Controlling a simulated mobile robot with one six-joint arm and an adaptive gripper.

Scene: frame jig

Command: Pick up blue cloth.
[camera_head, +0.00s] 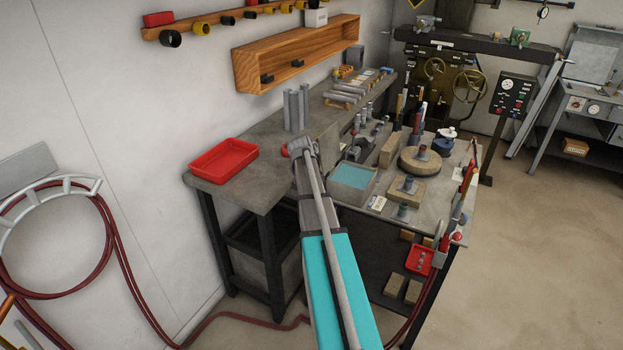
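A blue bundle (440,144), possibly the blue cloth, lies at the right back part of the workbench, against a small white object (447,132). It is too small to be sure that it is cloth. A grey bin (352,196) with a flat teal-blue surface inside stands nearer, at the bench's middle; I cannot tell whether that surface is cloth or liquid. My arm reaches up from the bottom of the view. Its far end, where my gripper (300,148) seems to be, is over the bench, left of the bin and well apart from the blue bundle. Its fingers cannot be made out.
The workbench (262,188) holds a red tray (224,160), upright grey cylinders (296,108), a round stone-like disc (420,160), blocks and several tools. A wooden shelf (300,57) hangs above. A red hose (112,270) runs along the wall and floor. Floor on the right is clear.

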